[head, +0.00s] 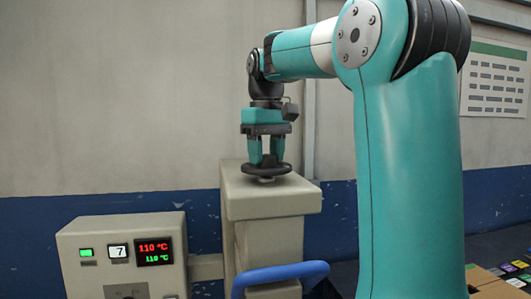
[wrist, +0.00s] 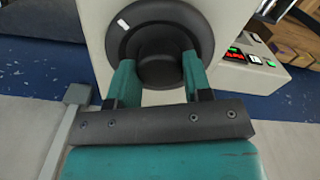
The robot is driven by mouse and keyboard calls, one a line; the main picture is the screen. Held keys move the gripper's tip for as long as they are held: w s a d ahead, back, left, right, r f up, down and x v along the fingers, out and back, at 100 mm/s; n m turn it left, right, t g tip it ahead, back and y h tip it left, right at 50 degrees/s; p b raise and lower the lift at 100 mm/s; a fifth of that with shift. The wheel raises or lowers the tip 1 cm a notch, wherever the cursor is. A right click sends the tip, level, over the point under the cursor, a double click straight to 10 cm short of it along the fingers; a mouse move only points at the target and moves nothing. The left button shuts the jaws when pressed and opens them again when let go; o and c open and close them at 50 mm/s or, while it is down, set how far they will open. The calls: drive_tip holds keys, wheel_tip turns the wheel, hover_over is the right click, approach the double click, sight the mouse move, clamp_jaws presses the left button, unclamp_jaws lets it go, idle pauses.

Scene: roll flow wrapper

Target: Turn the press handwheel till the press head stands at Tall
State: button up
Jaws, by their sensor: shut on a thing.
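The press handwheel (head: 278,169) is a dark disc lying flat on top of the beige press column (head: 270,205). In the wrist view the handwheel (wrist: 204,32) shows a raised round hub (wrist: 158,68) and a white mark (wrist: 123,24) at the upper left of its rim. My gripper (head: 266,160) points straight down onto the wheel. Its teal fingers (wrist: 158,75) stand on either side of the hub and are shut on it. The press head and any Tall mark are not visible in either view.
A beige control box (head: 85,250) with a green lamp, a 7 display and a red and green 110 °C readout stands left of the column. A blue curved bar (head: 280,273) is in front. Cartons with coloured items (head: 512,268) lie at the lower right.

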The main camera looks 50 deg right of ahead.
drive_tip(key=m, duration=0.4)
drive_tip(key=shift+m, duration=0.3)
drive_tip(key=m, duration=0.4)
idle(0.3)
drive_tip(key=o, duration=0.9)
drive_tip(key=shift+r, duration=0.15)
wheel_tip(320, 180, up, 17)
drive_tip(key=p, duration=1.7)
drive_tip(key=shift+r, duration=0.1)
